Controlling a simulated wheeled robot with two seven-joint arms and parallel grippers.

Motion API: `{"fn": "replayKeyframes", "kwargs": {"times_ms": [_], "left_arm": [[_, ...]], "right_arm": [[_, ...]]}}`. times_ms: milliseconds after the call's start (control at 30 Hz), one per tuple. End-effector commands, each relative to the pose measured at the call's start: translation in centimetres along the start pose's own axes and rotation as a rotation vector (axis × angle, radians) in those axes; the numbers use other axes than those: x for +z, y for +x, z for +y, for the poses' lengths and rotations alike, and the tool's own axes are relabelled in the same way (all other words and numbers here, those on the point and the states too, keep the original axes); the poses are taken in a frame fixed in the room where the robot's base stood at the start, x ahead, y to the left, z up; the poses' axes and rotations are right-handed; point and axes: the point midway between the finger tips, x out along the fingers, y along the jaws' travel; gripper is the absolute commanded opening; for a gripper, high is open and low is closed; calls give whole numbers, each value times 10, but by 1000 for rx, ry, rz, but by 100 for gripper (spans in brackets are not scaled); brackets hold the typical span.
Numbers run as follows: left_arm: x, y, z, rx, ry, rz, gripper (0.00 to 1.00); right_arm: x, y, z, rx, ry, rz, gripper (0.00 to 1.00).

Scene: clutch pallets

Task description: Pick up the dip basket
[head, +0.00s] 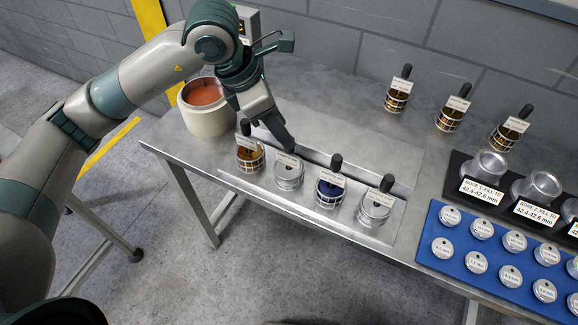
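I cannot tell which is the dip basket. My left gripper (285,142) points down just behind the amber and silver baskets; its finger gap is not clear. My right gripper is not in view.
A cream pot (206,125) with orange contents stands at the table's left end, beside my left arm. A blue tray (500,285) of labelled round pieces and a black rack (465,170) with clear cylinders fill the right. Bare table lies between the rows.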

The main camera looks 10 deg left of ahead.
Motion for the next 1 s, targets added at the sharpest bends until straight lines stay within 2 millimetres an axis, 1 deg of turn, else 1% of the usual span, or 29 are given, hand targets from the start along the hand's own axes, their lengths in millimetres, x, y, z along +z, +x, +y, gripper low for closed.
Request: {"fn": "replayKeyframes", "kwargs": {"times_ms": [100, 433, 567, 800, 900, 1000], "left_arm": [[0, 5, 0, 0, 0, -1, 40], [0, 5, 0, 0, 1, -1, 40], [0, 10, 1, -2, 0, 1, 40], [0, 36, 6, -3, -1, 1, 40], [0, 48, 6, -2, 0, 1, 40], [0, 55, 6, -1, 0, -1, 40]], "right_arm": [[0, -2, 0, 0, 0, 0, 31], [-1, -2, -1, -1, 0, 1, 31], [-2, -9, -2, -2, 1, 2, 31], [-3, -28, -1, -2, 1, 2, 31], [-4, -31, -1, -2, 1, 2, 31], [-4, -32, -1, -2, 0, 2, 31]]}}
